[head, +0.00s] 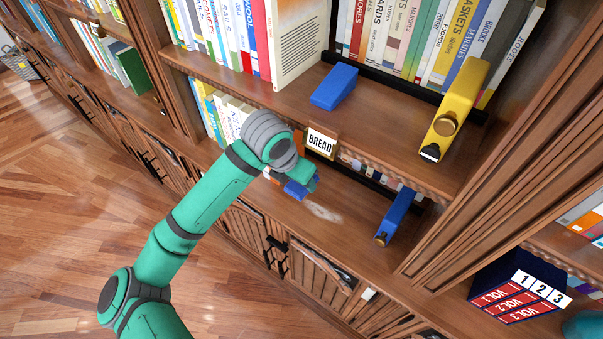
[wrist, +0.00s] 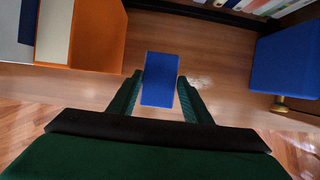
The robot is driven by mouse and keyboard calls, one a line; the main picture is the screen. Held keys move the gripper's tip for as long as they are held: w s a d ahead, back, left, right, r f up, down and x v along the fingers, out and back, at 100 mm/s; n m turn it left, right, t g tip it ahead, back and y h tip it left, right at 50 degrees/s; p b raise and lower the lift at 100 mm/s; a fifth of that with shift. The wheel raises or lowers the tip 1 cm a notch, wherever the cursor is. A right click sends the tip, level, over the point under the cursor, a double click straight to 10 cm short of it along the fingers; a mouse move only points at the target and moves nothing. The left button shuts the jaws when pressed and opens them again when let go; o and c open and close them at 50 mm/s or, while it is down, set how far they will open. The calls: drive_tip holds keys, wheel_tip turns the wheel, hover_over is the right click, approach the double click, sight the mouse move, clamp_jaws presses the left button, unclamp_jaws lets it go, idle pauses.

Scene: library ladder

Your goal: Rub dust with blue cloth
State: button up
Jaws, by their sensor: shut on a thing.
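My gripper (wrist: 160,77) is shut on a blue cloth (wrist: 158,92), a small flat-sided blue piece held between the two dark green fingers. In the head view the cloth (head: 295,190) shows at the end of my green arm, over the lower shelf. A pale patch of dust (head: 323,211) lies on that shelf just right of the cloth. In the wrist view the dust (wrist: 198,83) shows beside the right finger, partly hidden by it. I cannot tell whether the cloth touches the wood.
A blue object with a brass knob (wrist: 285,65) stands right of the dust; an orange-sided book (wrist: 95,35) is to the left. The upper shelf, with a "BREAD" label (head: 321,141), overhangs. It holds a blue block (head: 334,86) and a yellow object (head: 455,110).

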drive_tip(key=shift+w+d+r, duration=0.15)
drive_tip(key=shift+w+r, duration=0.05)
drive_tip(key=shift+d+f, duration=0.1)
drive_tip(key=shift+f, duration=2.9)
drive_tip(key=shift+f, duration=1)
